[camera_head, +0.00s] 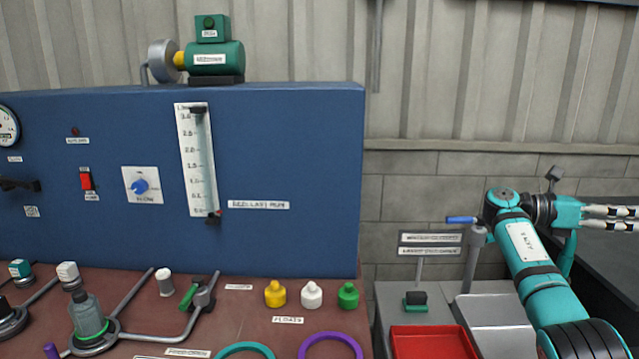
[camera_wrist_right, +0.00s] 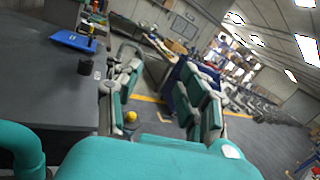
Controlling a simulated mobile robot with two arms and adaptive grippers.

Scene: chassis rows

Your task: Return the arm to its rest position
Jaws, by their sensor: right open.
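My right arm (camera_head: 540,265) is teal and comes up from the lower right of the head view. Its elbow or wrist bends at the top, and my right gripper (camera_head: 632,218) points to the right edge. Its two white and black fingers are apart, with nothing seen between them. The fingertips reach the picture's edge. In the right wrist view, large teal parts fill the bottom, probably my own arm. My left gripper is in neither view.
A blue panel (camera_head: 290,140) with a gauge tube stands behind a reddish bench holding yellow (camera_head: 275,294), white (camera_head: 312,295) and green (camera_head: 348,296) floats. A red tray (camera_head: 432,343) and a post with a blue handle (camera_head: 462,219) are left of my right arm. A dark surface (camera_head: 600,262) lies below the gripper.

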